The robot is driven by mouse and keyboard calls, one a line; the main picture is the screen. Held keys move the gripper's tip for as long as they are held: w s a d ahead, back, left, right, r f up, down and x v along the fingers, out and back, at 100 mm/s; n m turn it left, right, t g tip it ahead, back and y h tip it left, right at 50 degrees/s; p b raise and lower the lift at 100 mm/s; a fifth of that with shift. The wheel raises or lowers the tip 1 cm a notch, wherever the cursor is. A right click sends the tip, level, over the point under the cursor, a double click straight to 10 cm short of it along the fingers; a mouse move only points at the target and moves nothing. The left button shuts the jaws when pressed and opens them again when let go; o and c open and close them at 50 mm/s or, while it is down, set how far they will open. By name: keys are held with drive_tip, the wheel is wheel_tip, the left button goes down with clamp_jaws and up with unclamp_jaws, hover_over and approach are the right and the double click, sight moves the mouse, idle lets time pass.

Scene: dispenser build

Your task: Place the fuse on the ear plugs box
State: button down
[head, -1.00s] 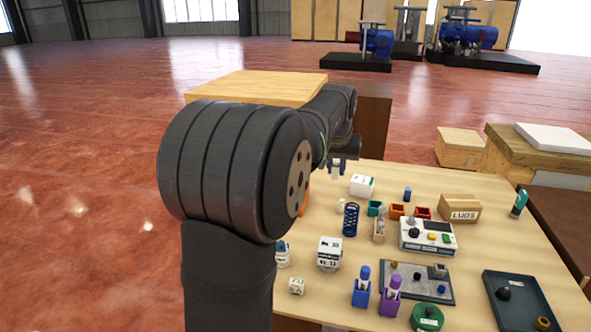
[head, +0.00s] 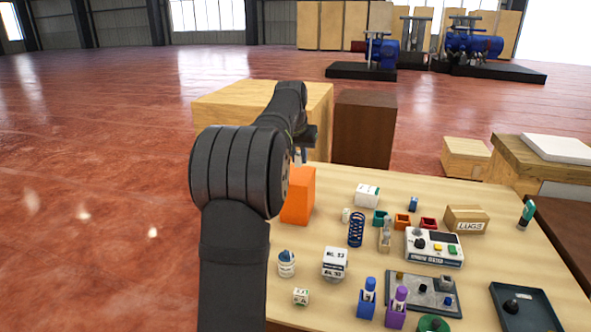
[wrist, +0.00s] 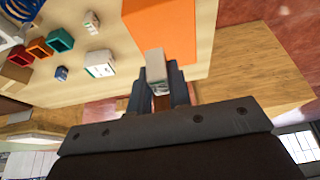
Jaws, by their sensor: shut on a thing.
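My gripper (wrist: 156,72) is shut on a small pale block-shaped piece with a grey end, which I take to be the fuse (wrist: 155,64). In the head view my gripper (head: 301,150) is small and partly hidden by my arm, above the far left edge of the table. A tall plain orange box (head: 300,196) stands just below it there and may be the ear plugs box; I can read no label. In the wrist view the orange box (wrist: 180,28) lies beyond the held piece. I cannot tell whether they touch.
The table (head: 480,262) carries a white box (head: 367,195), a blue spring (head: 356,229), small coloured bins (head: 402,221), a device with a screen (head: 434,247) and a LUGS box (head: 466,219). A wooden crate (head: 318,103) and a brown block (head: 364,128) stand behind.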

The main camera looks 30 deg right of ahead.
sight(296, 177)
drive_tip(key=shift+w+a+f, duration=0.3)
drive_tip(key=shift+w+f, duration=0.15)
drive_tip(key=shift+w, duration=0.15)
drive_tip(key=shift+f, duration=1.9)
drive_tip(key=shift+f, duration=0.15)
drive_tip(key=c, duration=1.3)
unclamp_jaws()
drive_tip(key=shift+c, duration=0.2)
drive_tip(key=v, duration=1.2)
